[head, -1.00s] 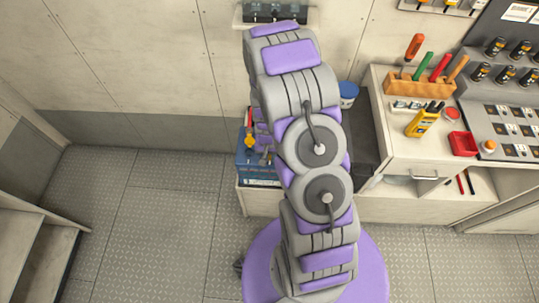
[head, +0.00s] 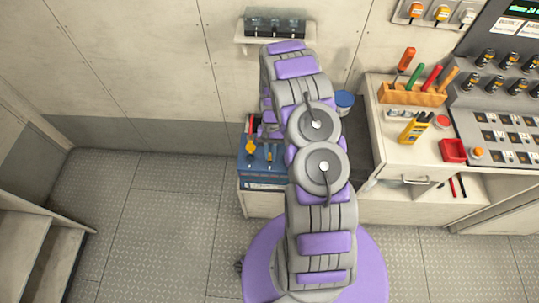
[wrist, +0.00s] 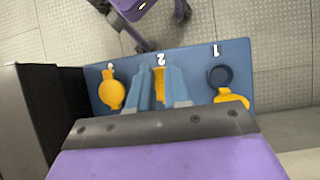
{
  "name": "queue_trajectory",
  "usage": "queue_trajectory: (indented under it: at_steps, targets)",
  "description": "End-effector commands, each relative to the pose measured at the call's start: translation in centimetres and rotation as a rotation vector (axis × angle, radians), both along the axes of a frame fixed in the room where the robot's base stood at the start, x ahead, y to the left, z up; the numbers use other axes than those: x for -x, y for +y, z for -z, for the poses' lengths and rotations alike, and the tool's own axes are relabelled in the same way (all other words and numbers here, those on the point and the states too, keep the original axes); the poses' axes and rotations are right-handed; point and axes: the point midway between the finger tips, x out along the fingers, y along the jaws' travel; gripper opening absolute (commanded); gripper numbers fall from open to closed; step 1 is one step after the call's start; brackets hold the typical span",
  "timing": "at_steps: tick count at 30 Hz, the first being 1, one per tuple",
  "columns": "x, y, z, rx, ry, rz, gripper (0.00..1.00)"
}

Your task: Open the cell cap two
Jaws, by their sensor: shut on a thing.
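A blue battery box (wrist: 240,60) fills the middle of the wrist view, with the marks 1, 2 and 3 upside down on its top. My gripper (wrist: 160,88) is shut on the yellow cell cap two (wrist: 159,72), which shows as a narrow strip between the fingers. How far that cap is tilted I cannot tell. At mark 1 a dark round opening (wrist: 219,75) is uncovered, with its yellow cap (wrist: 231,97) beside it. A round yellow cap (wrist: 112,94) lies at the left mark. In the head view the battery (head: 256,176) is partly hidden by my arm.
A dark block (wrist: 30,115) stands left of the battery in the wrist view. In the head view a workbench (head: 392,150) on the right holds a wooden tool rack (head: 412,95), a yellow meter (head: 414,128) and a red tray (head: 453,150). The floor at left is clear.

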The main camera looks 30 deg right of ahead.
Motion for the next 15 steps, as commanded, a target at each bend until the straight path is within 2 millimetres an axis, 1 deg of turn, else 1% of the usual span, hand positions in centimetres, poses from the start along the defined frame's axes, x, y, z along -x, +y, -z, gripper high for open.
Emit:
queue_trajectory:
  at_steps: [1,3,15]
  targets:
    - [-1.04,-0.49,0.09,-0.005,-0.005,0.004,0.00]
    - [-1.32,-0.70,-0.02,-0.027,0.026,0.005,0.00]
    - [-2.01,-1.26,-0.11,-0.137,0.194,0.003,0.00]
